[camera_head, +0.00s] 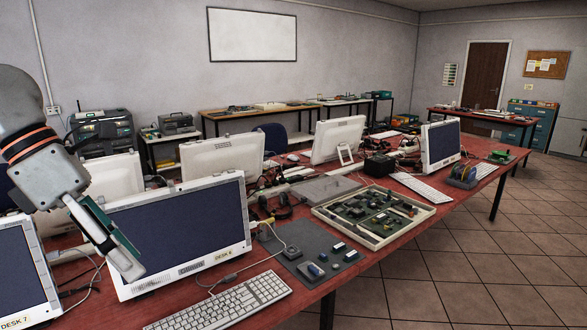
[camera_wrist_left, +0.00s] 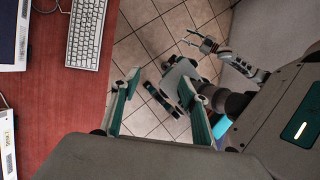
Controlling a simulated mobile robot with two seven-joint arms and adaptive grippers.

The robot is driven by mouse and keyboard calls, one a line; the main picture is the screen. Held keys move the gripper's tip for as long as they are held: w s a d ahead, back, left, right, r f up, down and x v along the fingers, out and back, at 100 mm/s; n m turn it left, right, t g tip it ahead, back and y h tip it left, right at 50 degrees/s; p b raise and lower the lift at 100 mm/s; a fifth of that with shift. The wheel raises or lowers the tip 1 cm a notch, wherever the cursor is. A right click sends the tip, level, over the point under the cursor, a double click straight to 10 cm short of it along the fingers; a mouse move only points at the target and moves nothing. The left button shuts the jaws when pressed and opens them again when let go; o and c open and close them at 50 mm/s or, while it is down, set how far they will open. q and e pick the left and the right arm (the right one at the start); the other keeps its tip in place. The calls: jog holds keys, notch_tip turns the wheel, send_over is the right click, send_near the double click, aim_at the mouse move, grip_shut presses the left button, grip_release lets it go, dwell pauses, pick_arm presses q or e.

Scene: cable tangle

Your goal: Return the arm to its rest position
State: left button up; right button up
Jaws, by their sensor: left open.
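My left arm comes in from the upper left. A part of my other arm (camera_wrist_left: 240,72), with what looks like a small two-pronged gripper end, shows at the upper right of the wrist view; its jaw state is unclear.
The red desk (camera_head: 300,306) carries monitors, a keyboard (camera_head: 222,304), a dark mat (camera_head: 300,243) with small parts, and a tray (camera_head: 432,211) of components. The Desk 7 monitor (camera_head: 22,272) is close below my left arm. Tiled floor (camera_head: 480,275) is open at the right.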

pick_arm(q)
jog(key=s+d+f+g+h, duration=0.1)
jog(key=d+f+g+h, duration=0.2)
jog(key=d, duration=0.5)
jog(key=s+d+f+g+h, duration=0.1)
jog(key=d+f+g+h, duration=0.1)
jog(key=d+h, duration=0.5)
jog(key=w+d+n+t+h, duration=0.45)
jog(key=d+n+h, duration=0.2)
jog(key=n, duration=0.25)
jog(key=w+a+f+n+t+y, duration=0.2)
jog(key=a+f+n+t+y, duration=0.15)
jog(key=f+n+t, duration=0.35)
jog(key=w+a+f+n+t+y, duration=0.25)
jog(key=f+n+t+y, duration=0.25)
jog(key=f+n, duration=0.45)
jog(key=w+a+f+n+t+y, duration=0.1)
jog(key=a+f+n+t+y, duration=0.3)
jog(key=f+n+t, duration=0.3)
jog(key=s+a+f+n+g+y, duration=0.3)
jog(key=s+f, duration=0.5)
jog(key=f, duration=0.4)
jog(key=s+a+f+n+g+y, duration=0.4)
jog(key=s+f, duration=0.4)
jog(key=f, duration=0.5)
jog(key=shift+s+a+f+n+g, duration=0.2)
jog(key=shift+s+a+n+g, duration=0.35)
jog(key=shift+n, duration=0.6)
